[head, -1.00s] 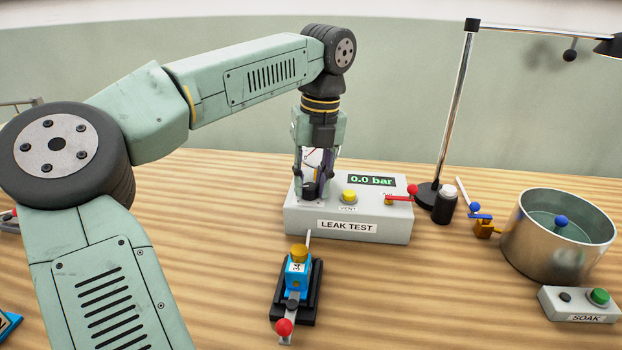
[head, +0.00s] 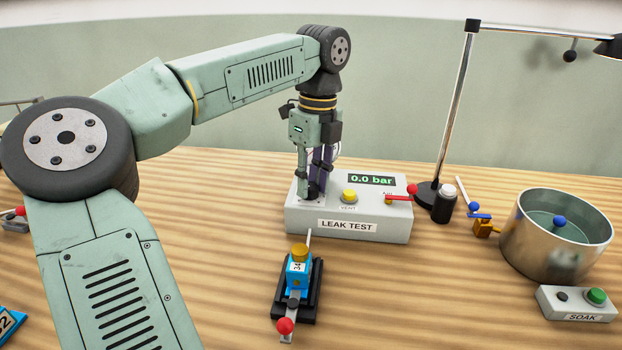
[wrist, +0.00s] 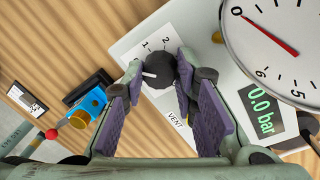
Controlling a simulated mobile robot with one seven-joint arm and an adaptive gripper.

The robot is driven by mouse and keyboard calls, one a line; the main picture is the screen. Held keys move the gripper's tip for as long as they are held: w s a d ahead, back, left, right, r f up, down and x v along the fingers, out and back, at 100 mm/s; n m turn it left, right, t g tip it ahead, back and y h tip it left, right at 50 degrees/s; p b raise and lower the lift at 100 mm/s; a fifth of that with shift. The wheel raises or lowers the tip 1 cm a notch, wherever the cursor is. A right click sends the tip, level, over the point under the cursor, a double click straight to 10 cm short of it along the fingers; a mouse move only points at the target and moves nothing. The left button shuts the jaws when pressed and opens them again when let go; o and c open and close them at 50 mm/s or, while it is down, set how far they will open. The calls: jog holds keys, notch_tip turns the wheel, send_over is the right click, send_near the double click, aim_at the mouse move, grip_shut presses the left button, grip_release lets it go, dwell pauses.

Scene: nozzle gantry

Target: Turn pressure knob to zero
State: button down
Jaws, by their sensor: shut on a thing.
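The pressure knob (wrist: 159,70) is black and round, on the leak test box (head: 342,226). My gripper (head: 310,193) points down over the left part of the box. In the wrist view my gripper's purple-padded fingers (wrist: 160,76) are shut on the knob from both sides. The display (head: 371,181) reads 0.0 bar. The round gauge (wrist: 275,60) has its red needle close to 0.
A yellow VENT button (head: 349,196) and a red lever (head: 400,197) are on the box. A blue block in a black clamp (head: 297,285) stands in front. A lamp pole (head: 455,110), metal pot (head: 548,250) and SOAK box (head: 577,305) are to the right.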

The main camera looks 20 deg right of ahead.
aim_at(315, 184)
dwell(0.3)
jog(key=c, duration=1.3)
grip_release()
jog(key=r, duration=0.7)
jog(key=shift+w+d+r, duration=0.2)
jog(key=shift+d, duration=0.15)
